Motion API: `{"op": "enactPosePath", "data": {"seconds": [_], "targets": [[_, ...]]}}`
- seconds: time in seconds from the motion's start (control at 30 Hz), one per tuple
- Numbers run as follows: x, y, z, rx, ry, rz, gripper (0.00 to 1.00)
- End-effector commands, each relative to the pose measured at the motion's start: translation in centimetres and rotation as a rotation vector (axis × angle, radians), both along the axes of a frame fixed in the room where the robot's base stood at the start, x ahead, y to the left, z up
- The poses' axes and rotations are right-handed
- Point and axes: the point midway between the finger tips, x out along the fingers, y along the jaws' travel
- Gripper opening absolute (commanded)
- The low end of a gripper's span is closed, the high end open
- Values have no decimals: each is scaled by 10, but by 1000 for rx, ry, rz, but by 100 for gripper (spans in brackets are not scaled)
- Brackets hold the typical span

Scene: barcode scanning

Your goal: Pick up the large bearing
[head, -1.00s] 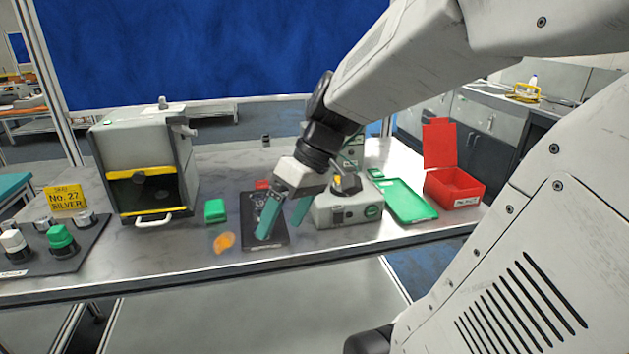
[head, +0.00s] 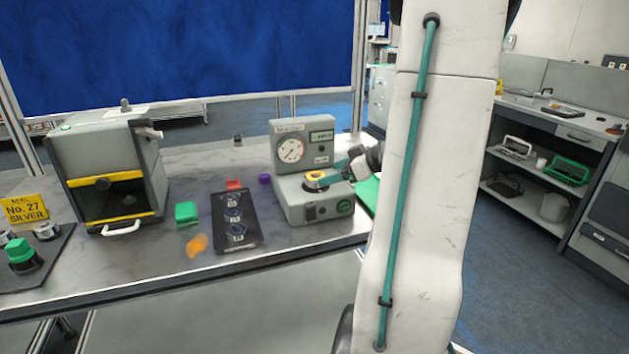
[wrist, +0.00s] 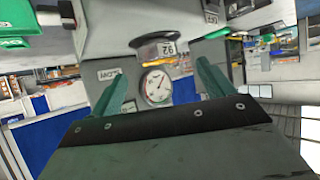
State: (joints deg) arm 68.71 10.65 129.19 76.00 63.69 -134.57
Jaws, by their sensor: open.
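A round part (head: 316,178) with a yellow top sits on the base of the grey gauge machine (head: 292,213). In the wrist view a dark round part with a white label reading 92 (wrist: 158,46) shows ahead, between the lines of the fingers; it may be the large bearing, but I cannot be sure. My gripper (head: 330,179) is open beside the round part, on its right, and looks empty. Its two teal fingers also show in the wrist view (wrist: 163,82), spread apart. Whether they touch the part is unclear. Several small round parts (head: 235,214) sit on a black tray (head: 219,236).
A green block (head: 186,213), an orange patch (head: 197,244), a red item (head: 233,184) and a purple ring (head: 265,179) lie around the black tray. A grey box machine (head: 108,150) stands at the left. My arm hides the table's right side.

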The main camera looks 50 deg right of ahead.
Motion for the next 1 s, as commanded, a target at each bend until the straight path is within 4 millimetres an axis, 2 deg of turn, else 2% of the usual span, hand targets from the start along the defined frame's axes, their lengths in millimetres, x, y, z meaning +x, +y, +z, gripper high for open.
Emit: {"op": "enactPosePath", "data": {"seconds": [0.3, 0.57, 0.6, 0.8, 1.0], "targets": [[37, 7, -23, 1, 1, 3, 81], [40, 7, -25, 0, 2, 1, 81], [40, 7, -25, 0, 2, 1, 78], [40, 7, -25, 0, 2, 1, 24], [40, 7, -24, 0, 1, 1, 24]]}}
